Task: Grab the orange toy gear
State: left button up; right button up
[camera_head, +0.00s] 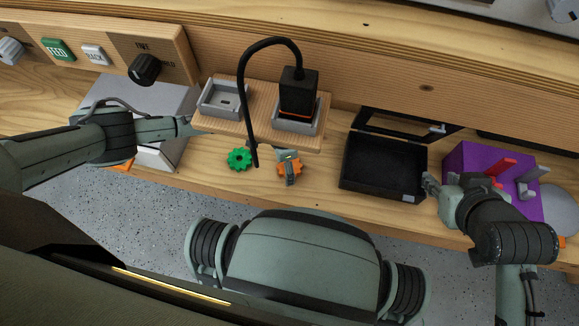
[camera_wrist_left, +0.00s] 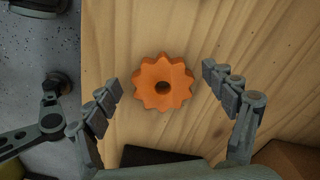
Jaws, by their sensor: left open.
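The orange toy gear (camera_head: 296,172) lies on the wooden bench, close to its front edge. In the left wrist view the orange gear (camera_wrist_left: 178,78) lies flat, its center hole showing. My left gripper (camera_head: 287,166) is at the gear and partly covers it in the head view. In the left wrist view my left gripper (camera_wrist_left: 164,97) is open, its fingers apart on either side of the gear with gaps. Part of my left arm is hidden behind the wooden board. My right gripper (camera_head: 431,187) is beside the black tray; its jaw opening is unclear.
A green gear (camera_head: 239,158) lies left of the orange one. A wooden board (camera_head: 226,126) carries grey holders and a black plug (camera_head: 298,88) with a looping cable. A black open tray (camera_head: 382,166) stands to the right, then a purple block (camera_head: 462,160). An orange piece (camera_head: 124,166) shows far left.

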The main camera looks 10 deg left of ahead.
pick_arm(q)
jog(key=shift+f, duration=0.15)
jog(key=shift+c, duration=0.4)
jog(key=c, duration=1.2)
jog(key=shift+o, duration=0.2)
jog(key=shift+r, duration=0.2)
